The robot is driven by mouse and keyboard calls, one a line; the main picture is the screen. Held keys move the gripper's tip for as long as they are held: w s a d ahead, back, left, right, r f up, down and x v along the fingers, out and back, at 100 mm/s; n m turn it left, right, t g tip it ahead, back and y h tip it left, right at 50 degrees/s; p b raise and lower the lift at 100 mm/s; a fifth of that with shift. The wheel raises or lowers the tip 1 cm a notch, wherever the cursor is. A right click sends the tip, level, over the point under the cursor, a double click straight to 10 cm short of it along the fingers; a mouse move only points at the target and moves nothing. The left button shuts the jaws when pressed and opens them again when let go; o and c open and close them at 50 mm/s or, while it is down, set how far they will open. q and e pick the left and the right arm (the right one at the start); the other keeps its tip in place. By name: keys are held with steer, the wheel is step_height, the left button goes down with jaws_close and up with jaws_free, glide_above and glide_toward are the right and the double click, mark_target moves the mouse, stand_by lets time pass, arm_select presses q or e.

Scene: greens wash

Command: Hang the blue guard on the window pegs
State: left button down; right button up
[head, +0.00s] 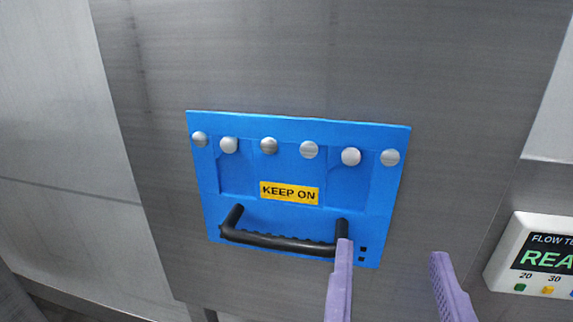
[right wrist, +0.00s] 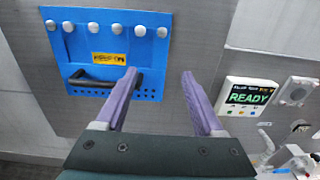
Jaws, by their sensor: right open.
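The blue guard (head: 285,220) is a flat plate with a yellow "KEEP ON" label (head: 289,193) and a black handle (head: 275,241) low on its face. It lies against the grey metal panel, tilted slightly in the picture. A row of several round silver pegs (head: 309,150) shows across its upper part. The guard also shows in the right wrist view (right wrist: 85,52). My right gripper (head: 392,255) is open and empty, its purple fingers apart. Its left finger overlaps the handle's right end in the head view; I cannot tell whether they touch. My left gripper is not in view.
A white display box (head: 535,257) reading "READY" is mounted right of the guard, close to my right gripper. Metal fittings (right wrist: 297,160) show at lower right in the right wrist view. The grey panel (head: 300,50) above the guard is clear.

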mark_target(384, 186)
steer(key=p+x, duration=0.1)
steer(key=x, duration=0.7)
steer(key=shift+w+r, duration=0.1)
steer(key=shift+w+d, duration=0.1)
steer(key=shift+w, duration=0.2)
steer(key=shift+c, duration=0.3)
jaws_close()
steer(key=shift+s, duration=0.15)
steer(key=shift+r, duration=0.2)
